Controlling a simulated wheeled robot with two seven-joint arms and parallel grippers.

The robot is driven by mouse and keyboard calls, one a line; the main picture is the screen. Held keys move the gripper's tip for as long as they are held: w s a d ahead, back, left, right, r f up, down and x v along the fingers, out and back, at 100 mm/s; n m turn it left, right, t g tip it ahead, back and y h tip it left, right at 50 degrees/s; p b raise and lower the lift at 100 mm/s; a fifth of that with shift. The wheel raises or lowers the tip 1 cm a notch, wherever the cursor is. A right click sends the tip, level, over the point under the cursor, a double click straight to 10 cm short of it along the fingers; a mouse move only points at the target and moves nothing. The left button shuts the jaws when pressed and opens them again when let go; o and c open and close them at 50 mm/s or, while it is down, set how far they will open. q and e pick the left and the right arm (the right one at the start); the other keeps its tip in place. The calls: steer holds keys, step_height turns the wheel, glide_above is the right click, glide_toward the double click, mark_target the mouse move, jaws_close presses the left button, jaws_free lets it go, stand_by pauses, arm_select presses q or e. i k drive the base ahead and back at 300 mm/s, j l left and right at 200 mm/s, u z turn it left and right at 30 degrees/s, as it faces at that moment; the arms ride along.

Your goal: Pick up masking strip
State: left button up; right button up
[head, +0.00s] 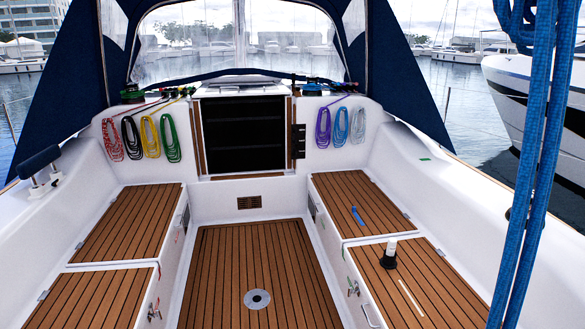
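A thin, pale, straight strip (411,298) lies flat on the near right wooden bench seat (440,290). It looks like the masking strip, though it is small in the picture. It lies at a slant, just nearer than an upright object with a black base and white top (390,257). Nothing touches the strip. Neither of my grippers shows in the head view.
A short blue object (358,216) lies on the far right bench. Blue ropes (535,140) hang at the right edge, in front of the view. Coiled ropes (150,137) hang on the forward wall. The wooden cockpit floor (260,265) is clear, with a round metal fitting (257,299) in it.

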mark_target(353, 208)
steer(key=i+j+z, duration=0.1)
steer(key=i+z, duration=0.15)
steer(key=i, duration=0.25)
steer(key=i+j+z, duration=0.3)
steer(key=i, duration=0.2)
steer(key=i+j+z, duration=0.25)
steer(key=i, duration=0.25)
steer(key=i+j+z, duration=0.15)
steer(key=z, duration=0.3)
steer(key=i+j+z, duration=0.15)
steer(key=z, duration=0.25)
steer(key=i+j+z, duration=0.1)
steer(key=j, duration=0.35)
steer(key=i+j+z, duration=0.15)
steer(key=j, duration=0.3)
steer(key=i+j+z, duration=0.1)
steer(key=j, duration=0.4)
steer(key=i+j+z, duration=0.15)
steer(key=j, duration=0.35)
steer(key=i+j+z, duration=0.1)
steer(key=j, duration=0.4)
